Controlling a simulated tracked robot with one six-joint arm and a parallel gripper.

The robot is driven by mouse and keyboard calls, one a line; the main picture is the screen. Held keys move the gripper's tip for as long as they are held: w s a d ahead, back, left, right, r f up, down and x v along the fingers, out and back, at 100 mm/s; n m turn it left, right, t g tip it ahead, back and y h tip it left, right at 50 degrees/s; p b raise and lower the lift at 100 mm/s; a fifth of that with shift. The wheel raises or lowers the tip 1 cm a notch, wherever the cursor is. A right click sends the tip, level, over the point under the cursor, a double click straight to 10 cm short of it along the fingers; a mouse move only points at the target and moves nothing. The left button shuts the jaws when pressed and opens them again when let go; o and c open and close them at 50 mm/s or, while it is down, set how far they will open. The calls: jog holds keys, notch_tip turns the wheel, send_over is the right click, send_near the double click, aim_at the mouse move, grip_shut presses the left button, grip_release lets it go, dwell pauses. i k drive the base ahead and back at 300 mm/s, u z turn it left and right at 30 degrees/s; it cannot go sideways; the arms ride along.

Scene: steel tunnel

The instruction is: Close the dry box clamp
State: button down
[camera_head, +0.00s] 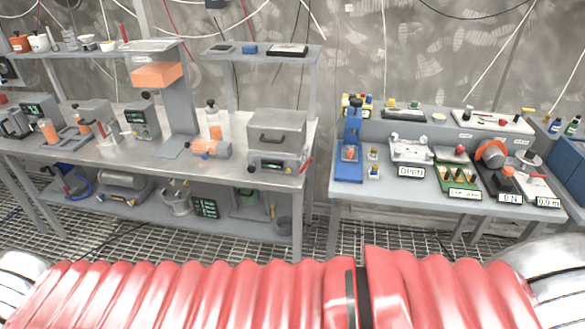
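A grey box with a dark handle on its front (277,133) stands at the right end of the left steel bench; it may be the dry box. A small red lever (306,162) shows at its lower right corner and may be its clamp. I cannot tell whether that lever is open or shut. On the right bench, a pale metal device (412,149) stands behind a label reading OPEN (411,172); its link to the dry box is unclear. My gripper is not in view.
The left bench (100,158) holds several instruments, with a lower shelf below. An upper shelf (262,56) hangs over the grey box. The right bench (345,198) holds a blue press (352,145) and several labelled devices. A gap with grated floor (317,215) separates the benches.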

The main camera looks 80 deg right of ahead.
aim_at(305, 165)
jog(key=u, duration=0.15)
jog(key=k, duration=0.95)
jog(key=z, duration=0.7)
jog(key=i, duration=1)
jog(key=z, duration=0.05)
